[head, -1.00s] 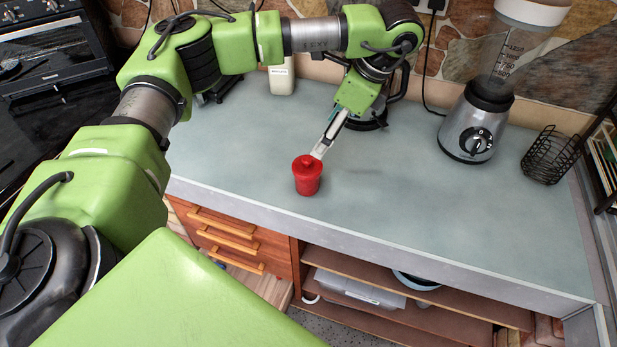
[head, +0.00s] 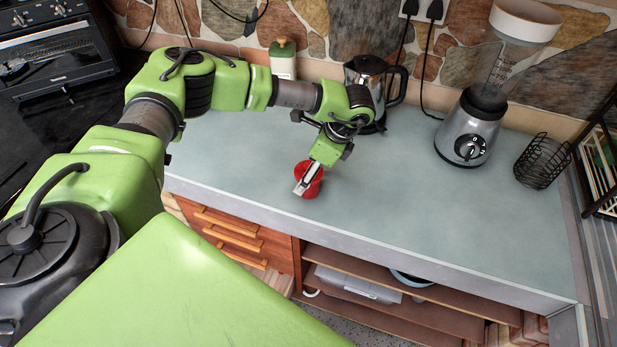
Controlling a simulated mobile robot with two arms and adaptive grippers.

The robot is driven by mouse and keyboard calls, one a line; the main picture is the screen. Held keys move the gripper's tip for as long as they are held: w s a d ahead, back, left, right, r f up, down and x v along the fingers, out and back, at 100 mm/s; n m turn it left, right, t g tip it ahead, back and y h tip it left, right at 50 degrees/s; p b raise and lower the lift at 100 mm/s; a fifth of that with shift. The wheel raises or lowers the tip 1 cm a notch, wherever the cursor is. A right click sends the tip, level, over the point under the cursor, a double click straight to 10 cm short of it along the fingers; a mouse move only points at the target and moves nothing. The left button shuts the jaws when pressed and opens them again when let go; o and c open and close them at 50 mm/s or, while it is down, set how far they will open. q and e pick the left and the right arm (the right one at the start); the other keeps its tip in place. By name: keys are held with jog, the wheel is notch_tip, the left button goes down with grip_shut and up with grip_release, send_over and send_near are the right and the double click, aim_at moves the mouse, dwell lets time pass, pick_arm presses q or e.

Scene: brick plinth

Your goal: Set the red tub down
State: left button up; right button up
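The red tub (head: 317,186) is at the front left of the grey-green counter, close to its front edge. My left gripper (head: 301,188) reaches down over the tub from behind, and its fingers cover part of it. The fingers overlap the tub in the picture. I cannot tell whether they grip it, or whether the tub's base touches the counter. My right gripper is not in view.
A blender (head: 468,130) and a black wire basket (head: 541,162) stand at the right. The counter (head: 420,210) is clear between the tub and the blender.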

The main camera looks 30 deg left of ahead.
pick_arm(q)
jog(key=shift+f, duration=0.2)
jog(key=c, duration=1.3)
jog(key=shift+r, duration=0.15)
jog(key=shift+w+r+b, duration=0.1)
jog(key=shift+r+b, duration=0.2)
jog(key=shift+r, duration=0.25)
jog(key=s+d+r+b, duration=0.2)
jog(key=s+r+b, duration=0.1)
jog(key=r+b, duration=0.1)
jog(key=s+d+r+b, duration=0.3)
jog(key=s+b, duration=0.1)
jog(key=s+d+r+b, duration=0.3)
jog(key=s+r+b, duration=0.1)
jog(key=b, duration=0.1)
jog(key=shift+s+d+r, duration=0.15)
jog(key=shift+s+r, duration=0.05)
jog(key=shift+r, duration=0.15)
